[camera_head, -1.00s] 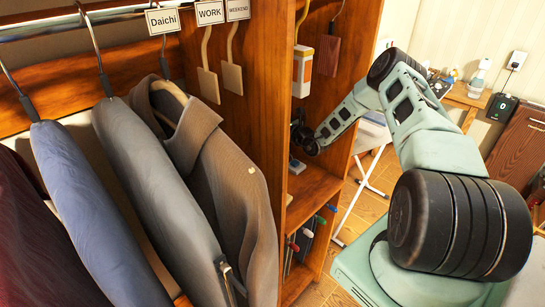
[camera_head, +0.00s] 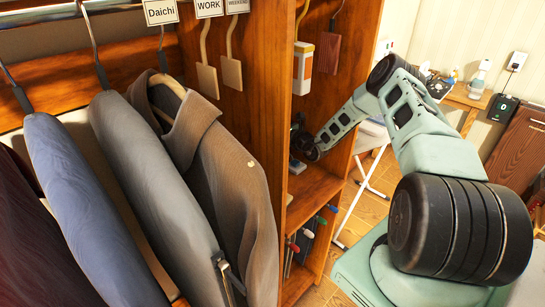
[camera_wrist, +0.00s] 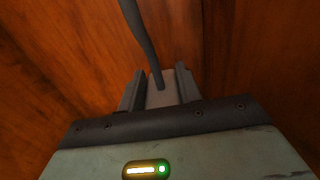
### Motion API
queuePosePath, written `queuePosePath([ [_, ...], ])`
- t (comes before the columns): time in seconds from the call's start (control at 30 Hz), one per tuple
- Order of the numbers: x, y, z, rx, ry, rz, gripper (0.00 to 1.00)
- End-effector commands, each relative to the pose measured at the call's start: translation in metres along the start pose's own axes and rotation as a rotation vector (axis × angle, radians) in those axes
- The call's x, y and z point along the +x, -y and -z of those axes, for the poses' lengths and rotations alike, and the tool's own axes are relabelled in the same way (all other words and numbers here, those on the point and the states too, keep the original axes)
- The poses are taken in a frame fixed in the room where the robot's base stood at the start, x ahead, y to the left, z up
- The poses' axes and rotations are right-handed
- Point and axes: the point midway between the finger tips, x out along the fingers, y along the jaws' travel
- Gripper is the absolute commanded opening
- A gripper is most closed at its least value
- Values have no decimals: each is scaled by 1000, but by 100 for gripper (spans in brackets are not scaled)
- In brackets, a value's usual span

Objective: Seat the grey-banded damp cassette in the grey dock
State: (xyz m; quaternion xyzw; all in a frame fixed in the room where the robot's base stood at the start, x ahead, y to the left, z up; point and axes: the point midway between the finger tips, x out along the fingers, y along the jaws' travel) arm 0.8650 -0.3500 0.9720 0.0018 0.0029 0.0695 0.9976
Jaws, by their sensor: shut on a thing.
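In the wrist view my gripper (camera_wrist: 160,82) is shut on a pale, flat-topped piece (camera_wrist: 172,92) with a dark grey hook stem rising from it. It looks like the grey-banded damp cassette, but its band is hidden. In the head view my gripper (camera_head: 299,138) is inside the wooden cabinet, above a shelf, and is small and dark; the held piece cannot be made out there. A small blue and grey item (camera_head: 296,166) is on the shelf just below it. I cannot tell whether this is a dock. The grey dock is not clearly seen.
The wooden divider (camera_head: 262,110) and hanging jackets (camera_head: 215,170) stand to the left. Tools with coloured handles (camera_head: 320,220) are below the shelf.

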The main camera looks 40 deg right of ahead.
Motion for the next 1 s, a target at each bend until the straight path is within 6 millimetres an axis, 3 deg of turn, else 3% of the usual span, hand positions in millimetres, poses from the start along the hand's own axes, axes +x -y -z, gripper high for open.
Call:
queuePosePath([
  [0.23,0,0,0,-1,2,0,0],
  [0.27,0,0,0,-1,2,0,37],
  [0.33,0,0,0,-1,2,0,57],
  [0.37,0,0,0,-1,2,0,60],
  [0.73,-6,0,2,1,-1,1,60],
  [0.87,-25,1,3,0,-1,1,60],
  [1.0,-56,1,4,1,-2,2,60],
])
